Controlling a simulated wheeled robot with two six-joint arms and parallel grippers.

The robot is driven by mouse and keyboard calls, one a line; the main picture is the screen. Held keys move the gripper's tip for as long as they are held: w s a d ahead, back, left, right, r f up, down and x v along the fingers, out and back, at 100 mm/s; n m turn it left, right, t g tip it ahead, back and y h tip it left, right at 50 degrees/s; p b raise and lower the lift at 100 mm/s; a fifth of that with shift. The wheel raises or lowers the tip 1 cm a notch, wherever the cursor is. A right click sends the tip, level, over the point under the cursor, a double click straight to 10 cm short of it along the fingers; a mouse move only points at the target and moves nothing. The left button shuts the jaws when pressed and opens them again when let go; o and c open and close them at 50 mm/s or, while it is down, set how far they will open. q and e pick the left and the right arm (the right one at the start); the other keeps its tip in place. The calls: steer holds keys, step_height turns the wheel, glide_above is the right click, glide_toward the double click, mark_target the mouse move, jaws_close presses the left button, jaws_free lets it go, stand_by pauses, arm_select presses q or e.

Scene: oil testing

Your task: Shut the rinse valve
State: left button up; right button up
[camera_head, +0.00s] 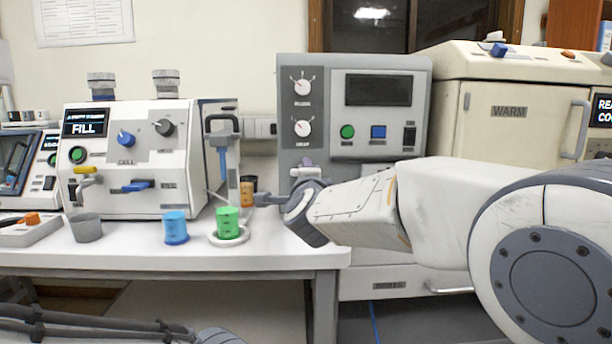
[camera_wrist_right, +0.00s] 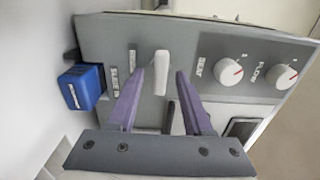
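A white lever (camera_wrist_right: 161,72) stands out from the grey panel in the right wrist view, beside small labels too blurred to read. My right gripper (camera_wrist_right: 158,88) is open, with one purple finger on each side of the lever and a visible gap to both. In the head view my right gripper (camera_head: 304,168) is at the lower left of the grey machine (camera_head: 293,130), and my wrist hides part of it. No readable label confirms which handle is the rinse valve. My left gripper is not in view.
Two dials (camera_wrist_right: 228,71) sit beside the lever. A blue block (camera_wrist_right: 82,88) is on its other side. On the white bench (camera_head: 130,250) stand a grey cup (camera_head: 86,229), a blue cup (camera_head: 176,228), a green cup (camera_head: 228,223) and the FILL machine (camera_head: 130,200).

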steer(key=s, duration=1)
steer(key=shift+s+d, duration=0.2)
steer(key=shift+s, duration=0.05)
